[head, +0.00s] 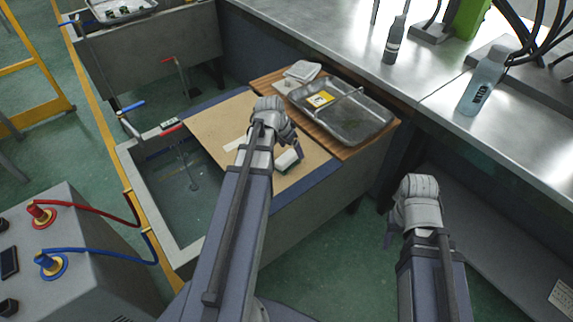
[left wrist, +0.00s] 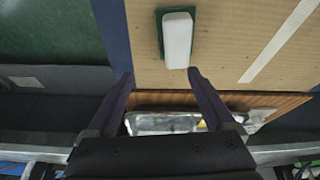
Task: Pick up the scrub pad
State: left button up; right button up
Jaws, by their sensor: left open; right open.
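The scrub pad (head: 287,160) is a small white block with a green edge. It lies on the tan board (head: 215,125); in the left wrist view the scrub pad (left wrist: 177,40) is just beyond my fingertips, a little right of the middle between them. My left gripper (head: 294,147) is over the board, close to the pad; its arm and wrist hide part of the board. In the left wrist view my left gripper (left wrist: 160,74) is open with nothing between its fingers. My right gripper (head: 390,232) is open, away from the board, above the floor at the right.
A metal tray (head: 365,101) with a yellow-labelled item (head: 320,99) stands on a wooden slatted board behind the pad. A pale strip (left wrist: 280,42) lies on the tan board. An open water basin (head: 180,185) is at the left. A steel counter (head: 430,85) holds bottles at the right.

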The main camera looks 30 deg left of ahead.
aim_at(286, 157)
pick_arm(q)
jog(key=shift+w+a, duration=0.15)
jog(key=shift+a, duration=1.1)
jog(key=b+x, duration=0.2)
jog(key=x, duration=0.1)
jog(key=shift+b, duration=0.4)
jog(key=shift+r, duration=0.1)
jog(key=f+b, duration=0.4)
jog(key=shift+a+f, duration=0.25)
jog(key=shift+f, duration=0.1)
jog(key=shift+w+f+b, duration=0.3)
jog(key=shift+f+b, duration=0.1)
jog(key=shift+b, duration=0.25)
jog(key=shift+d+r, duration=0.1)
jog(key=shift+f, duration=0.25)
jog(key=c, duration=1.1)
